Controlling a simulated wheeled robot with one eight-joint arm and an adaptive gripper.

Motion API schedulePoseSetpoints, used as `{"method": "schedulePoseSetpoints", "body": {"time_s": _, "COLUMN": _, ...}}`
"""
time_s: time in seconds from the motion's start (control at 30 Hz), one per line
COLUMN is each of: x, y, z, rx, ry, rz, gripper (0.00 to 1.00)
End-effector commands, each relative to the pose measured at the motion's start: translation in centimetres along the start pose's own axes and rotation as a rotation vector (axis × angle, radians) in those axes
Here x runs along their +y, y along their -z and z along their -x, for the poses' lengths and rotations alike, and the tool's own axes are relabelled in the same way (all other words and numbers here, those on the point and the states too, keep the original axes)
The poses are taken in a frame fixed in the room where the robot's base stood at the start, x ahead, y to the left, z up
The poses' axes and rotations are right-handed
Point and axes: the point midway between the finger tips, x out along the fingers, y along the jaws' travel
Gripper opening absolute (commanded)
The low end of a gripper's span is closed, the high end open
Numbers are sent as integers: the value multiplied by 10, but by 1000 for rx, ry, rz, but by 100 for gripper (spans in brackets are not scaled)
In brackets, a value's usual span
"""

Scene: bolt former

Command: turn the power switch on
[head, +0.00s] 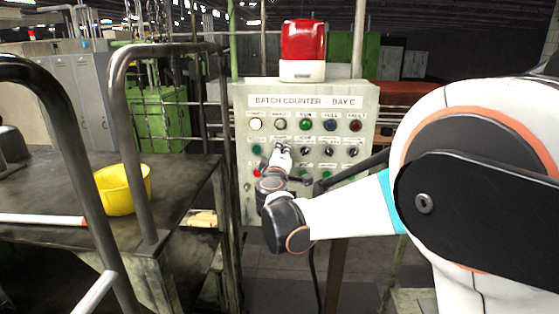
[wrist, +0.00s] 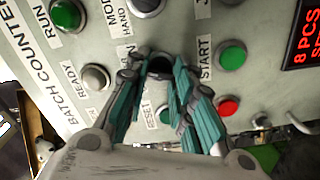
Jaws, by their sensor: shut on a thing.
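The grey control panel (head: 365,100) is headed "BATCH COUNTER - BAY C". Its face fills much of the wrist view (wrist: 120,35). My gripper (head: 283,148) reaches its second row, below the pale READY lamp (head: 280,124). In the wrist view my gripper (wrist: 158,75) has its two teal-padded fingers on either side of a dark round knob (wrist: 160,64), shut on it. The fingers hide the knob's label and part of its body, so I cannot read whether it is the power switch or see its exact setting.
Nearby are a MODE selector (wrist: 147,5), a green START button (wrist: 232,55), a red button (wrist: 228,106) and a lit display (wrist: 304,40). A red beacon (head: 303,45) tops the panel. A cart with a yellow bucket (head: 123,190) and metal rails (head: 118,95) stands left.

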Motion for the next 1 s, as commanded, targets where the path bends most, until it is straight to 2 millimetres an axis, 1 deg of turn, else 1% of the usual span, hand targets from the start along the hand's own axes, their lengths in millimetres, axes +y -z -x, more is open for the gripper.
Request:
{"method": "schedulePoseSetpoints", "body": {"time_s": 0.1, "x": -1, "y": -2, "z": 0, "rx": -2, "ry": 0, "rz": -56, "gripper": 0}}
{"method": "schedulePoseSetpoints", "body": {"time_s": 0.3, "x": -1, "y": -1, "z": 0, "rx": -2, "ry": 0, "rz": -114, "gripper": 0}}
{"method": "schedulePoseSetpoints", "body": {"time_s": 0.83, "x": 0, "y": -1, "z": 0, "rx": -1, "ry": 0, "rz": -136, "gripper": 0}}
{"method": "schedulePoseSetpoints", "body": {"time_s": 0.87, "x": 0, "y": -1, "z": 0, "rx": -1, "ry": 0, "rz": -136, "gripper": 29}}
{"method": "schedulePoseSetpoints", "body": {"time_s": 0.9, "x": 0, "y": -1, "z": 0, "rx": -1, "ry": 0, "rz": -135, "gripper": 38}}
{"method": "schedulePoseSetpoints", "body": {"time_s": 0.93, "x": 0, "y": -1, "z": 0, "rx": -1, "ry": 0, "rz": -135, "gripper": 43}}
{"method": "schedulePoseSetpoints", "body": {"time_s": 1.0, "x": 0, "y": -1, "z": 0, "rx": -1, "ry": 0, "rz": -135, "gripper": 43}}
